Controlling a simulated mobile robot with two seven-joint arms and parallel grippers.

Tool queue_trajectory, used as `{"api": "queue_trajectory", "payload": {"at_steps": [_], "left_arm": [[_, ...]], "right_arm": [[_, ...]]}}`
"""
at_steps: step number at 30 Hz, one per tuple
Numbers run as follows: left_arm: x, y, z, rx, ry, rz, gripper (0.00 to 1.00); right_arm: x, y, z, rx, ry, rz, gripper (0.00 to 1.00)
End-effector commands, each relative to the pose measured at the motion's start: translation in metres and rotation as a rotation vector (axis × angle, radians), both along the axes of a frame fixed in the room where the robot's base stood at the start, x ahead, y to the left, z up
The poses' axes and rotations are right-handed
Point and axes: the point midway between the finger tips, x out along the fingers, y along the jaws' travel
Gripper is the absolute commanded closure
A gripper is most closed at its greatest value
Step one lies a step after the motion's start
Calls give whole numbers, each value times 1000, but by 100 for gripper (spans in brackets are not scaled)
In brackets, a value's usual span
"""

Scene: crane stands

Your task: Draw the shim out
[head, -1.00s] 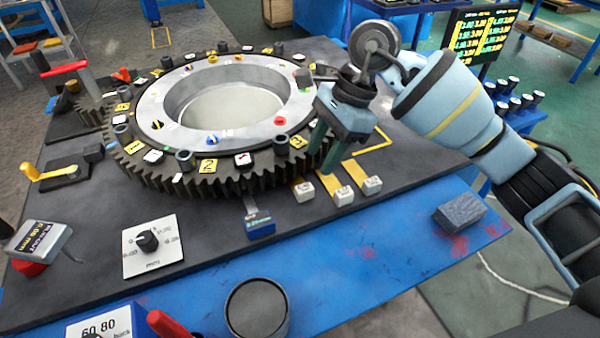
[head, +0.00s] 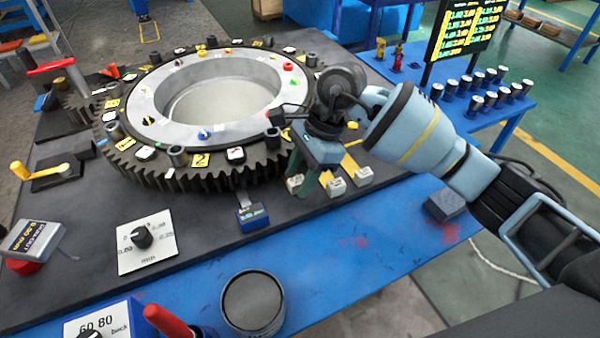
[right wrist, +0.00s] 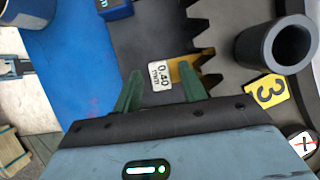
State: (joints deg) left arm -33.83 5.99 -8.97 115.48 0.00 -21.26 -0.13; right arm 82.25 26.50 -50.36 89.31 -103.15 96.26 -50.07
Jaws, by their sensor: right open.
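Several brass shims with white tags stick out from under the near edge of the toothed ring (head: 190,178). In the head view, tags show at the left (head: 295,183), the middle (head: 336,187) and the right (head: 363,175). My right gripper (head: 302,178) is open, pointing down by these tags. In the right wrist view, a tag reading 0.40 mm (right wrist: 160,72) lies just beyond and between the open green fingers of my right gripper (right wrist: 160,84). Its brass strip (right wrist: 184,68) runs toward the gear teeth. I cannot tell whether the fingers touch it. My left gripper is out of view.
A blue digital gauge (head: 252,216) sits at the ring's front edge. A white dial plate (head: 146,242) and a dark round cup (head: 252,303) are nearer. A dark block (head: 445,205) lies at right. Short posts, such as one in the wrist view (right wrist: 277,44), stand on the ring.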

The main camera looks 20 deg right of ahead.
Motion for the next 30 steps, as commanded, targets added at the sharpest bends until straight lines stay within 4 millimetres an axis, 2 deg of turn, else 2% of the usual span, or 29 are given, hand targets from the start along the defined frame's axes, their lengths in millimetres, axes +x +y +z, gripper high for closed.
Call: {"api": "queue_trajectory", "payload": {"at_steps": [6,7,16,24,30], "left_arm": [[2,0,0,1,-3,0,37],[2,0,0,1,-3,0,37],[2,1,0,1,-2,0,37],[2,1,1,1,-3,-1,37],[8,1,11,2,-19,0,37]], "right_arm": [[0,0,0,0,0,0,58],[0,0,0,0,0,0,61],[0,0,0,0,0,0,100],[-2,-1,0,-1,-1,0,100],[-23,-6,2,-2,-5,-1,100]]}}
